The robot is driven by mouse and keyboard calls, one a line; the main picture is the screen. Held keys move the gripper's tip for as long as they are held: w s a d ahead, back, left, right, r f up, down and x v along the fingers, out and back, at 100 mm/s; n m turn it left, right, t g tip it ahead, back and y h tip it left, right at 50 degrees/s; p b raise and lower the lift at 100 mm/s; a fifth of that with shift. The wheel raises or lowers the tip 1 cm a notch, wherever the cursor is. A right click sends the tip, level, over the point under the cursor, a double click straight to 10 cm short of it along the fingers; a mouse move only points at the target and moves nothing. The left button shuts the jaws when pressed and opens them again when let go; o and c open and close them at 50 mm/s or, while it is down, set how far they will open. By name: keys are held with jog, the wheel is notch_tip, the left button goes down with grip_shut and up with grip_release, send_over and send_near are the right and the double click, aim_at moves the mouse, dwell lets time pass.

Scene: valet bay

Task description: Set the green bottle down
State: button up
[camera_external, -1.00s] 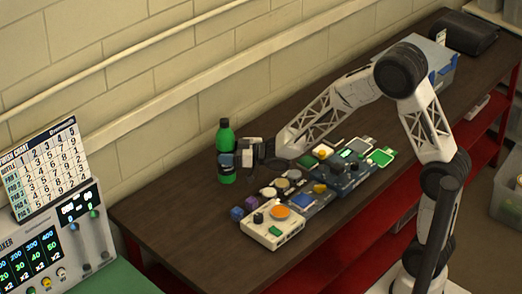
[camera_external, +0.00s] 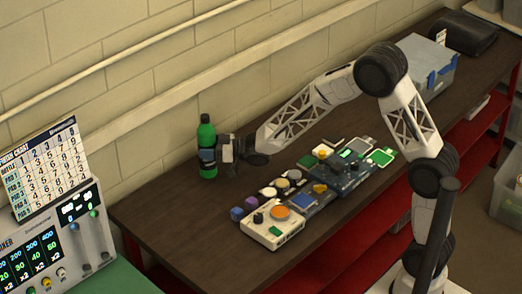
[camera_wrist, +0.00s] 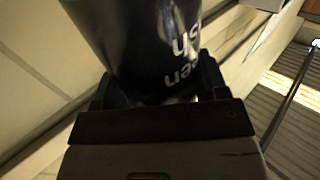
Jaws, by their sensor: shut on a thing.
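The green bottle (camera_external: 207,146) has a black cap and a dark label. It is upright near the left end of the table (camera_external: 165,217), close to the wall. My gripper (camera_external: 222,150) is shut on its label part from the right side. In the wrist view the bottle's dark label (camera_wrist: 140,40) with white letters fills the top middle, between the two fingers of my gripper (camera_wrist: 160,90). The bottle's base is at or very near the table top; I cannot tell whether it touches.
A grey-blue bin (camera_external: 428,62) and a black case (camera_external: 468,32) are at the far end. The table's left front is clear.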

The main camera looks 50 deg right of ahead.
jog(key=shift+f, duration=1.7)
jog(key=shift+f, duration=0.15)
jog(key=o, duration=1.2)
jog(key=shift+v, duration=6.05)
jog(key=shift+w, duration=0.1)
